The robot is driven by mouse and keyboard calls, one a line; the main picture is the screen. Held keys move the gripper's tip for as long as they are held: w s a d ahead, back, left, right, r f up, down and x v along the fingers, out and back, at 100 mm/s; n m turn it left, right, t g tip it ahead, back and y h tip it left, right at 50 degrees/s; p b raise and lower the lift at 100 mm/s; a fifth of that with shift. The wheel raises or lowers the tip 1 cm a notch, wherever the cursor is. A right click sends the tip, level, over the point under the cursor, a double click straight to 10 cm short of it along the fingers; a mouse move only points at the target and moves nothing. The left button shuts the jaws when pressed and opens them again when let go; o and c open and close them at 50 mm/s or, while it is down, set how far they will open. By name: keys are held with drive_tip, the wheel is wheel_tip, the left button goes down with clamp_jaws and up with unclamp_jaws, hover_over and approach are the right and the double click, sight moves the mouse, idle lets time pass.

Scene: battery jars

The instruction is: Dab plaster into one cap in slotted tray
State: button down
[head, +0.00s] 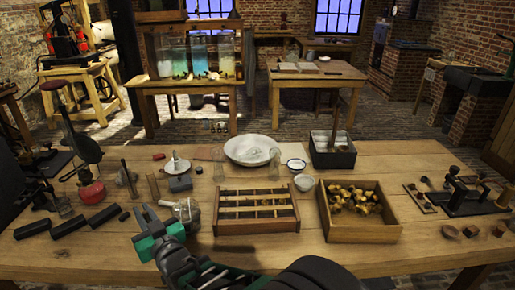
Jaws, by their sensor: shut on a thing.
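The slotted tray (256,227), a dark wooden frame with pale slats, sits at the middle front of the table. Caps inside it are too small to make out. I cannot tell which holds plaster. My gripper (158,216), with teal parts, is left of the tray, over the table's front part. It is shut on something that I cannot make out. A glass vessel (187,212) shows just right of it; contact is unclear.
An open wooden box (360,235) of brass-coloured pieces stands right of the tray. A wide white basin (252,150) and a dark crate (332,159) are behind. Clear wood shows at front right.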

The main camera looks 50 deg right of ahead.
drive_tip(key=d+r+m+g+h, duration=0.2)
drive_tip(key=d+m+h, duration=0.4)
drive_tip(key=d, duration=1.6)
drive_tip(key=s+d+r+m+g+h+b, duration=0.1)
drive_tip(key=s+d+g+h, duration=0.15)
drive_tip(key=s+d, duration=0.45)
drive_tip(key=s+d+r+m+g+h, duration=0.1)
drive_tip(key=s+d+m+h, duration=0.2)
drive_tip(key=d, duration=0.8)
drive_tip(key=shift+n+t, duration=0.25)
drive_tip(key=shift+n, duration=0.35)
drive_tip(key=f+b, duration=0.2)
drive_tip(key=f, duration=0.1)
drive_tip(key=f+b, duration=0.1)
drive_tip(key=f, duration=0.1)
drive_tip(key=shift+s+d, duration=0.1)
drive_tip(key=shift+s, duration=0.15)
drive_tip(key=shift+f+b, duration=0.2)
drive_tip(key=shift+b, duration=0.65)
drive_tip(key=shift+f, duration=0.1)
drive_tip(key=shift+f+b, duration=0.35)
drive_tip(key=shift+b, duration=0.1)
drive_tip(key=shift+f+b, duration=1.1)
drive_tip(key=shift+b, duration=0.25)
